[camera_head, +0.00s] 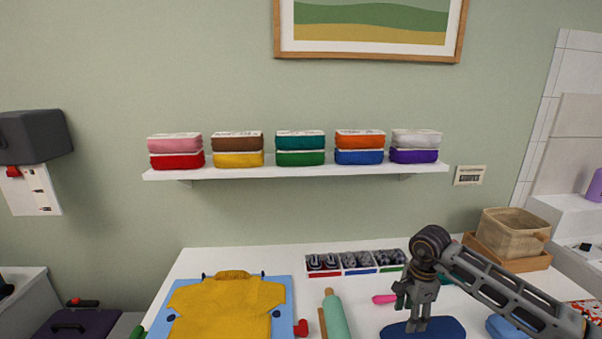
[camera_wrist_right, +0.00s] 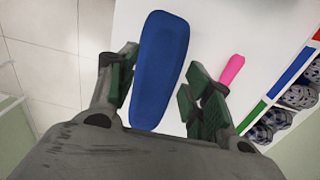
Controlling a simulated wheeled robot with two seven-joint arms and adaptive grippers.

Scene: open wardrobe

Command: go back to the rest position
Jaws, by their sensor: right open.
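My right gripper (camera_head: 417,324) is over the right part of the white table, pointing down, just above a dark blue oblong pad (camera_head: 440,330). In the right wrist view the gripper (camera_wrist_right: 158,95) is open, with the blue pad (camera_wrist_right: 160,60) lying below and between its fingers. Nothing is held in it. The right arm reaches in from the right edge of the head view. My left gripper does not show in either view.
A yellow shirt (camera_head: 225,305) lies on a blue board (camera_head: 283,290). A green roller (camera_head: 334,315), a pink-handled item (camera_head: 384,299) and a sectioned tray (camera_head: 340,272) are near the right gripper. A basket (camera_head: 512,232) stands at the right. Folded cloths sit on a wall shelf (camera_head: 300,170).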

